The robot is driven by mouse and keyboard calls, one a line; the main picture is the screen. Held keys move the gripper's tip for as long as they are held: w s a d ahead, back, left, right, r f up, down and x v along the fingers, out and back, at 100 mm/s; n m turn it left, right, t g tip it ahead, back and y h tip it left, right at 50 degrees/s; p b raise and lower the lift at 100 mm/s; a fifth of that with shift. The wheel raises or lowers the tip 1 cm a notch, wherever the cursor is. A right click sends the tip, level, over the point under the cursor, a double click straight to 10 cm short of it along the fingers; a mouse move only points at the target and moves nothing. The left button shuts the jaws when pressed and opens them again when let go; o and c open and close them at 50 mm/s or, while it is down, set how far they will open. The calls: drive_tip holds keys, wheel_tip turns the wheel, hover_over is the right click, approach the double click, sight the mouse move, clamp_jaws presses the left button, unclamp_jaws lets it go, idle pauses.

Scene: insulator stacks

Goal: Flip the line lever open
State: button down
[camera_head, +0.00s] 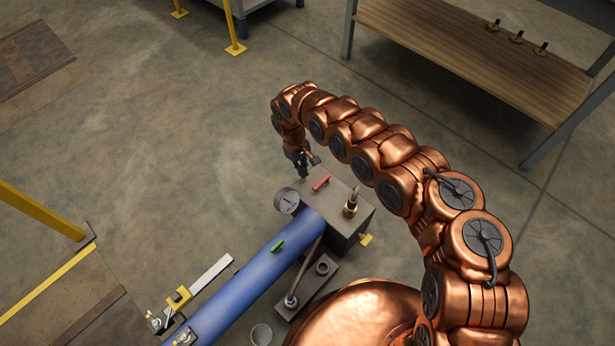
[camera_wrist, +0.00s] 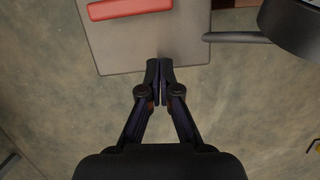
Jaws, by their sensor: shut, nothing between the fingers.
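A red lever (camera_head: 321,183) lies on top of the grey block at the end of the blue pipe, and a green lever (camera_head: 277,246) lies on the pipe itself. I cannot tell which one is the line lever. The red lever also shows at the top of the wrist view (camera_wrist: 130,9). My gripper (camera_head: 302,172) is beside the block's far left edge. In the wrist view my gripper (camera_wrist: 160,68) is shut and empty, its tips over the edge of the block, apart from the red lever.
The grey block (camera_head: 343,203) carries a round gauge (camera_head: 287,201) and a brass fitting (camera_head: 351,204). The blue pipe (camera_head: 240,290) runs to the lower left, past a yellow clamp (camera_head: 180,297). A wooden bench (camera_head: 470,50) stands at the upper right. The floor left of the gripper is clear.

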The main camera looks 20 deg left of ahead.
drive_tip(key=s+p+v, duration=0.1)
drive_tip(key=v, duration=0.8)
drive_tip(key=shift+w+r+p, duration=0.3)
drive_tip(key=shift+w+r, duration=0.15)
drive_tip(key=shift+w, duration=0.05)
